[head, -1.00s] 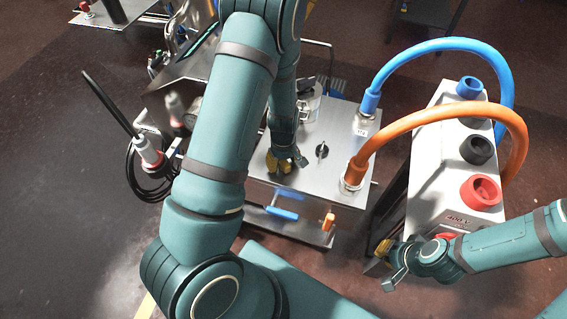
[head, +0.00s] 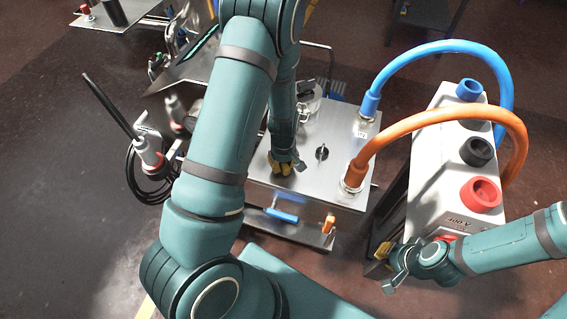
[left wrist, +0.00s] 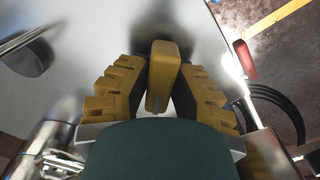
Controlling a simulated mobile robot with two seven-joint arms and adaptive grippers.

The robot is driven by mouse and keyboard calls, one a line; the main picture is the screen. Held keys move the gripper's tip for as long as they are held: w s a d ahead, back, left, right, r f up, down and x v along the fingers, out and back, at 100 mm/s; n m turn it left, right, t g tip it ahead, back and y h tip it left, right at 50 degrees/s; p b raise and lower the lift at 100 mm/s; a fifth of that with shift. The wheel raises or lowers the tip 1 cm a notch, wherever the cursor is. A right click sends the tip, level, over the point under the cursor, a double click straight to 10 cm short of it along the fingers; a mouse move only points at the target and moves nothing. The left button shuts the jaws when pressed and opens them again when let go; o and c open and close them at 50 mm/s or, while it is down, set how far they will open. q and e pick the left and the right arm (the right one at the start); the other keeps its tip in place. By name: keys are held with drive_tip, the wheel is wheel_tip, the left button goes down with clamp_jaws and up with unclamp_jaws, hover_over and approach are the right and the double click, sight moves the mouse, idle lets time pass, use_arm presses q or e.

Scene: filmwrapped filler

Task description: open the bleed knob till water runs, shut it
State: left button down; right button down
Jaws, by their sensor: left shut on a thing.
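My left gripper (head: 283,167) reaches down to the steel cabinet top (head: 320,118). In the left wrist view its ochre ribbed fingers (left wrist: 160,95) are shut on an upright yellow bar-shaped knob (left wrist: 164,66), which I take for the bleed knob. The gripper and forearm hide this knob in the head view. A black pointer knob (head: 322,152) stands apart, just right of the gripper; it also shows in the left wrist view (left wrist: 28,55). I see no running water. My right gripper (head: 386,267) is open and empty, with its fingertips apart, beside the grey socket box.
The grey box (head: 448,130) carries blue, black and red sockets. A blue lever handle (head: 281,215) and a small orange one (head: 328,224) are on the cabinet front. The left floor is largely clear.

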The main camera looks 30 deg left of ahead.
use_arm(q)
drive_tip(key=m, duration=0.8)
drive_tip(key=shift+f+m, duration=0.1)
drive_tip(key=shift+m, duration=0.2)
drive_tip(key=m, duration=0.3)
drive_tip(key=shift+s+m, duration=0.1)
drive_tip(key=shift+m, duration=2.1)
drive_tip(key=c, duration=0.8)
unclamp_jaws()
drive_tip(key=shift+c, duration=0.2)
